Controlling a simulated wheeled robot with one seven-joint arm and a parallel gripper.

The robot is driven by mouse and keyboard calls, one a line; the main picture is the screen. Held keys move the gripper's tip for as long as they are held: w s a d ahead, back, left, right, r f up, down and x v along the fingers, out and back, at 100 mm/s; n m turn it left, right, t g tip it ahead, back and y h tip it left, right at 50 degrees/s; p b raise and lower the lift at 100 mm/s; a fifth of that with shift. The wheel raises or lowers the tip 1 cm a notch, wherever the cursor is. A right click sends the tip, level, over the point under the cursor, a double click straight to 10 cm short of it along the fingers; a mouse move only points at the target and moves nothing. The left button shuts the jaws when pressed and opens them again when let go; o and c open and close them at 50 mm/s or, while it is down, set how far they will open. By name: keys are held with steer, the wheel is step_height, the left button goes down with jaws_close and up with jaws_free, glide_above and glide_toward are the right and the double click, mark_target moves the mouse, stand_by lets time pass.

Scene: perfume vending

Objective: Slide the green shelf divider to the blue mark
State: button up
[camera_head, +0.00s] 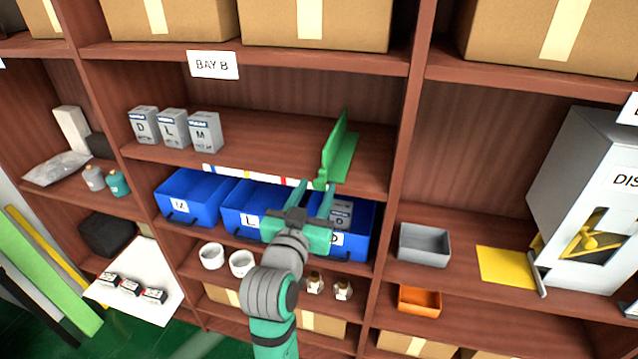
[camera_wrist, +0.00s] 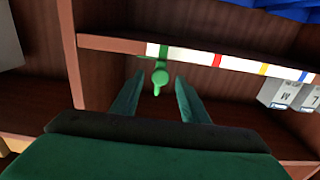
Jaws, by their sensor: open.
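The green shelf divider (camera_head: 338,155) stands upright at the right end of the middle shelf of Bay B. A white strip (camera_head: 250,175) on that shelf's front edge carries coloured marks. The blue mark (camera_head: 208,168) is near its left end; in the wrist view the blue mark (camera_wrist: 303,76) is at the far right. My gripper (camera_head: 314,190) is open in front of the divider's front end. In the wrist view, the divider's round green front end (camera_wrist: 160,75) appears between my open fingertips (camera_wrist: 159,78); I cannot tell whether they touch it.
Grey boxes (camera_head: 174,128) marked D, L and M stand at the shelf's left. The shelf between them and the divider is clear. Blue bins (camera_head: 192,197) sit below, beneath my gripper. An upright (camera_head: 405,110) closes the bay at right.

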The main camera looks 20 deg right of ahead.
mark_target(318, 185)
steer(key=shift+x, duration=1.6)
jaws_close()
